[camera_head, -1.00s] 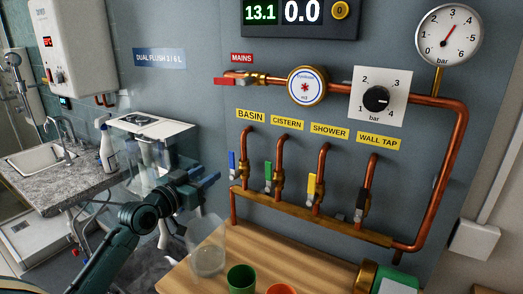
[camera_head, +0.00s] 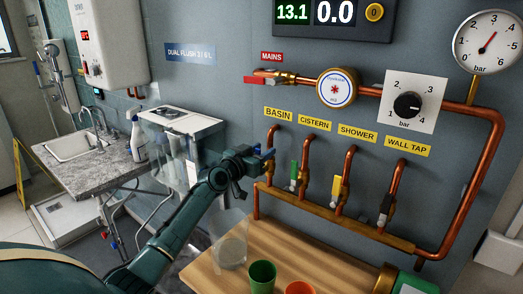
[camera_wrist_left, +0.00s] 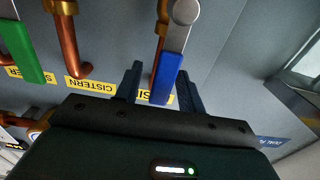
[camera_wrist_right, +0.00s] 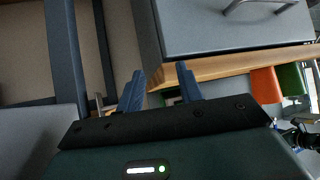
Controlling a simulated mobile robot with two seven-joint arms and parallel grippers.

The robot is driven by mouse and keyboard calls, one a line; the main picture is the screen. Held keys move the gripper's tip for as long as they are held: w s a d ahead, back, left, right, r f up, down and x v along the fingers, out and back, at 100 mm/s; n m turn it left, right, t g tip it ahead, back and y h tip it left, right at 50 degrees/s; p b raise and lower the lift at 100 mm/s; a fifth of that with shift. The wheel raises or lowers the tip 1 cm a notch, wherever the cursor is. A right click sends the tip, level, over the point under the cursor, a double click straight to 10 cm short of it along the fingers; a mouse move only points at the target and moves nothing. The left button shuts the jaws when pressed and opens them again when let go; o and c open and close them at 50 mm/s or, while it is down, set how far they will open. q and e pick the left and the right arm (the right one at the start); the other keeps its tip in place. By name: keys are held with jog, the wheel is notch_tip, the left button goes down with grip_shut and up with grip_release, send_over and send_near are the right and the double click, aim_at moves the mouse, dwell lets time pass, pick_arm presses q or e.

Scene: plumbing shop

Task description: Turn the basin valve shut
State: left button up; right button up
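The basin valve's blue lever (camera_head: 270,153) is under the yellow BASIN label (camera_head: 278,114), partly hidden by my gripper. In the left wrist view the blue lever (camera_wrist_left: 167,78) lies between the fingers of my left gripper (camera_wrist_left: 160,80). The fingers stand apart around it, with a gap on the left side; I cannot tell if the other finger touches. In the head view my left gripper (camera_head: 262,160) is at the valve. My right gripper (camera_wrist_right: 160,88) is open and empty, seen only in its own wrist view.
The green cistern lever (camera_head: 294,171), yellow shower lever (camera_head: 337,187) and black wall tap lever (camera_head: 384,205) stand in a row to the right. Below are a wooden bench (camera_head: 215,277), a clear cup (camera_head: 232,250) and a green cup (camera_head: 262,275).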

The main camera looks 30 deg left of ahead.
pick_arm(q)
jog(key=shift+w, duration=0.1)
jog(key=shift+c, duration=0.3)
grip_shut()
